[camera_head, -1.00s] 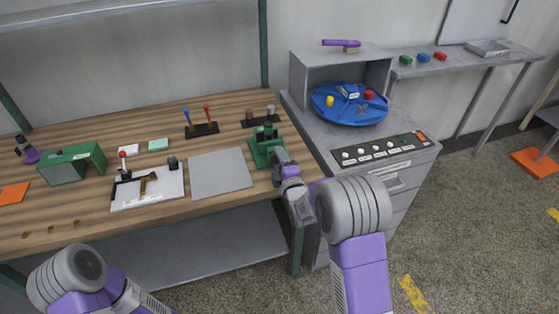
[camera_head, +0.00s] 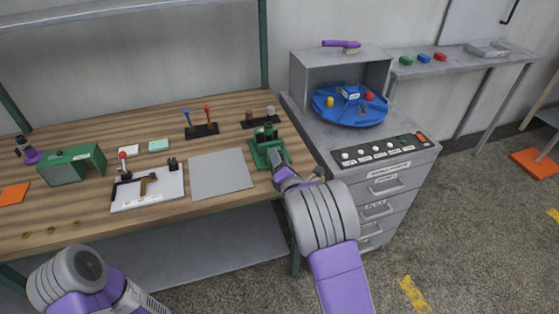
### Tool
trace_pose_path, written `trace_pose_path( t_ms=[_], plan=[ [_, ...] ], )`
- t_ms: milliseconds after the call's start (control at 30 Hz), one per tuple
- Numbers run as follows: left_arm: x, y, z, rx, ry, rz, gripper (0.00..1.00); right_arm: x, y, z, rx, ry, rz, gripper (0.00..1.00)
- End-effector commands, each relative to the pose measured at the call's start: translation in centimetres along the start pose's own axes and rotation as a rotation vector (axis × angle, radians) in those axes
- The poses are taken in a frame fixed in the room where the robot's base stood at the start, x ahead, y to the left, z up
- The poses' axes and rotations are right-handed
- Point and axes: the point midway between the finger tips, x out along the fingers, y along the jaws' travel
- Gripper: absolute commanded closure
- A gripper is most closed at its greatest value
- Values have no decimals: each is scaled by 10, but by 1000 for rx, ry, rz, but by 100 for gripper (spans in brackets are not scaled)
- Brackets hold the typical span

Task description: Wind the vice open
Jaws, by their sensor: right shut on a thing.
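The green vice (camera_head: 266,146) stands at the right end of the wooden bench, near its front edge. My right gripper (camera_head: 275,157) is at the front of the vice, low against it. It is shut on the vice handle, which is mostly hidden behind the fingers and wrist. How far apart the vice jaws stand is too small to tell. My left arm shows at the bottom left, in front of the bench, but its gripper is not in view.
A drawer cabinet (camera_head: 385,195) stands close on the right, carrying a blue turntable (camera_head: 350,105). Black lever stands (camera_head: 202,130) are behind.

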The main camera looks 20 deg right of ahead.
Motion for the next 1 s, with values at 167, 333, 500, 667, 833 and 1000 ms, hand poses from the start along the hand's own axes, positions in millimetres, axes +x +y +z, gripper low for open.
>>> trace_pose_path(
  t_ms=[167,333,500,667,833,1000],
  plan=[
    [0,0,0,0,0,0,57,0,-1,-1,-29,3,-2,83],
    [0,0,0,0,0,0,57,0,-1,-1,-35,3,-2,83],
    [0,0,0,0,0,0,57,0,-1,-1,-34,3,-2,83],
    [0,0,0,0,0,0,57,0,-1,-1,-33,3,-2,40],
    [0,0,0,0,0,0,57,0,0,-1,-33,2,-1,27],
    [0,0,0,0,0,0,57,0,0,0,-32,1,-1,27]
  ],
)
